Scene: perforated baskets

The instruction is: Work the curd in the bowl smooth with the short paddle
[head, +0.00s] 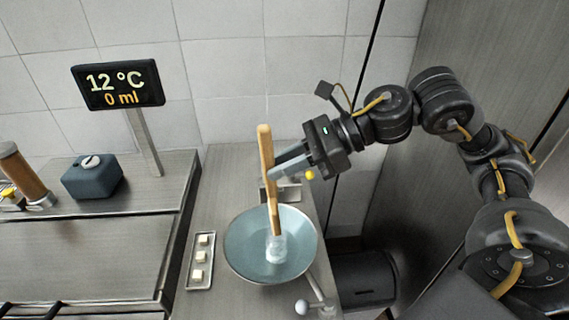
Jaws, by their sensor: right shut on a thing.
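A wide pale blue bowl (243,261) stands on the narrow metal counter. A wooden paddle (266,160) stands nearly upright, its lower end down in the bowl. A whitish translucent mass (276,249), which may be the curd, sits around the paddle's lower end; how smooth it is I cannot tell. My right gripper (278,170) comes in from the right and is shut on the paddle's shaft, above the bowl's back rim. My left gripper is not in view.
A small tray (201,283) with several pale cubes lies left of the bowl. A display (118,85) reading 12 °C and 0 ml stands at the back left. A dark blue-grey box (92,180) and a brown cylinder (21,174) stand on the left counter. A white ball-ended lever (302,307) is at the bowl's front right.

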